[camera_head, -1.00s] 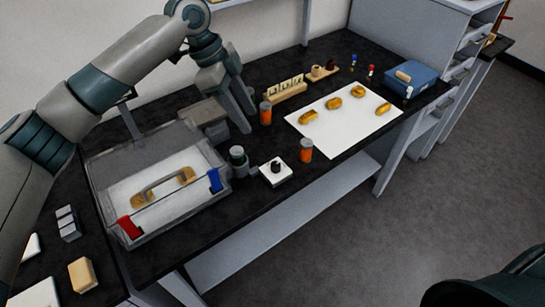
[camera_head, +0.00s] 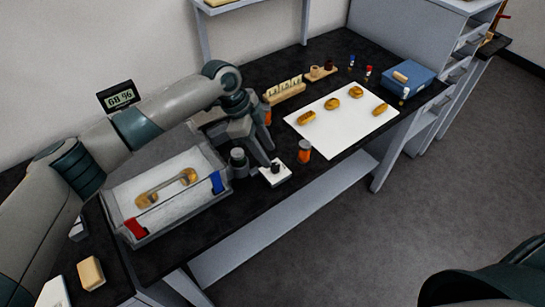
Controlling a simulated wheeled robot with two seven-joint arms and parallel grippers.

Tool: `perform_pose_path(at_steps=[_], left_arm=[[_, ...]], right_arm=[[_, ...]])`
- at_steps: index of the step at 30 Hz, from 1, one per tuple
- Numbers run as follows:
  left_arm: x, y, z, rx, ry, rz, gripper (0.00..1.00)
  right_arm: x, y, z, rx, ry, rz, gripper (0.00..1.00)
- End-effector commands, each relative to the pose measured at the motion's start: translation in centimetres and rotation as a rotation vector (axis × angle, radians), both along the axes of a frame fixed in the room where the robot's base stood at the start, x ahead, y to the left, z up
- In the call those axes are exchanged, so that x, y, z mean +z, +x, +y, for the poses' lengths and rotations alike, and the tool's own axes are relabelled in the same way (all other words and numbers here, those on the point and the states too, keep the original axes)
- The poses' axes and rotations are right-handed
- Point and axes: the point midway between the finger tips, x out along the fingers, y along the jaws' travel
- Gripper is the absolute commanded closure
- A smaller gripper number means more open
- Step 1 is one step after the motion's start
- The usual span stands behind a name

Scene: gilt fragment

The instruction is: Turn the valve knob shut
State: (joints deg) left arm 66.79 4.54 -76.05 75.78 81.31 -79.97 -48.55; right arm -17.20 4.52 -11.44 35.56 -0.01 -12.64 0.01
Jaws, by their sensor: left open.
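The valve knob (camera_head: 276,166) is a small dark knob on a white square base (camera_head: 275,178), at the front edge of the black bench. My left gripper (camera_head: 266,152) is open and points down just behind and to the left of the knob. Its fingertips are close to the knob; I cannot tell whether they touch it. Nothing shows between the fingers. My right gripper is not in view.
A clear case (camera_head: 172,200) with red and blue clips holds a gilt piece. A dark round canister (camera_head: 238,162) stands left of the knob, an orange jar (camera_head: 304,152) right of it. Gilt fragments lie on a white sheet (camera_head: 345,123). A display (camera_head: 121,97) reads 68 96.

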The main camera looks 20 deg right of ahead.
Motion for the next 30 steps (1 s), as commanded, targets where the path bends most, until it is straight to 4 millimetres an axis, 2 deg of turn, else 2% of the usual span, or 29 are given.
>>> perform_pose_path(at_steps=[6, 10, 23, 28, 30], left_arm=[[-2.9, -0.6, -1.2, 0.001, 0.001, 0.003, 0.60], [-4.1, -0.8, -1.6, 0.000, 0.000, 0.001, 0.60], [-4.8, -0.8, -1.8, 0.000, 0.001, 0.000, 0.60], [-4.8, -0.8, -1.8, 0.000, 0.000, 0.000, 0.98], [-4.8, -0.8, -1.8, 0.000, 0.000, 0.000, 1.00]], right_arm=[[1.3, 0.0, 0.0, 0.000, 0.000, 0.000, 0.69], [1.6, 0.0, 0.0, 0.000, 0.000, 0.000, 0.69], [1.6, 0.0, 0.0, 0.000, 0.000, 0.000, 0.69], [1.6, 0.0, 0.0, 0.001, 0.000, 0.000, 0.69], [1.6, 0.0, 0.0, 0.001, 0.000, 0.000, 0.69]])
